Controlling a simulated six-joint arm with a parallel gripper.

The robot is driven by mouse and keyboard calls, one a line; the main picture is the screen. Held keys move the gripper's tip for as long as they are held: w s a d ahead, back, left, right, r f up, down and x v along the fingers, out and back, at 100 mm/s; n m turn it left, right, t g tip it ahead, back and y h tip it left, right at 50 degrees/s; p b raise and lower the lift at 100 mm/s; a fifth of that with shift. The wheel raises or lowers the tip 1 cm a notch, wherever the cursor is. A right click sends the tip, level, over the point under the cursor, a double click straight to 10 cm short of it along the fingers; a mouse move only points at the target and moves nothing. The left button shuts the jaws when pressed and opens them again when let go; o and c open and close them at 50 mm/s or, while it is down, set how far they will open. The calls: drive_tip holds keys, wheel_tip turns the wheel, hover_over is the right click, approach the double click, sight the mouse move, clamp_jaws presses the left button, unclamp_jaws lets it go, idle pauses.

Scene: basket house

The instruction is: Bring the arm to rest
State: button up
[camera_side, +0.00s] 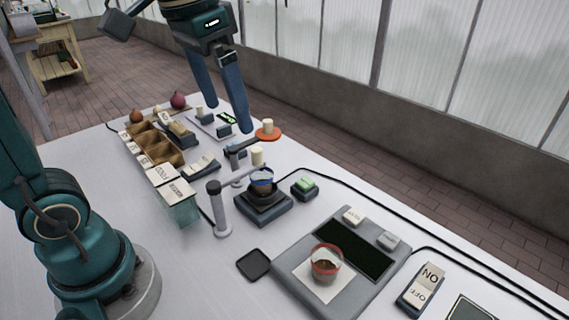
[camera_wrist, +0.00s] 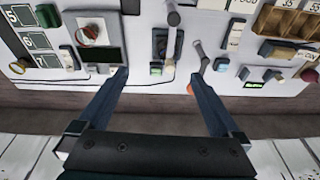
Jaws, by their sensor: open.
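My gripper (camera_side: 228,112) hangs above the far side of the white table in the side view, its two long dark fingers spread wide apart with nothing between them. In the wrist view my gripper (camera_wrist: 160,74) is also open and empty, with the table beyond its tips. In the side view one fingertip overlaps the objects near the orange disc (camera_side: 268,133); I cannot tell the exact height above them. My teal arm base stands at the left of the side view.
The white table (camera_side: 330,194) carries a wooden compartment box (camera_side: 163,151), a scale-like panel (camera_side: 290,262) with a red-rimmed cup (camera_side: 326,262), a dark device with a blue-banded cup (camera_side: 262,180), a grey post (camera_side: 218,208) and an ON/OFF switch (camera_side: 421,288). Dark cables run along the far edge.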

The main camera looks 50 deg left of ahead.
drive_tip(key=s+d+f+t, duration=0.1)
drive_tip(key=s+f+t, duration=0.2)
drive_tip(key=s+f, duration=0.4)
drive_tip(key=shift+s+d+f+n, duration=0.15)
drive_tip(key=shift+d+f+n, duration=0.15)
drive_tip(key=shift+f, duration=0.2)
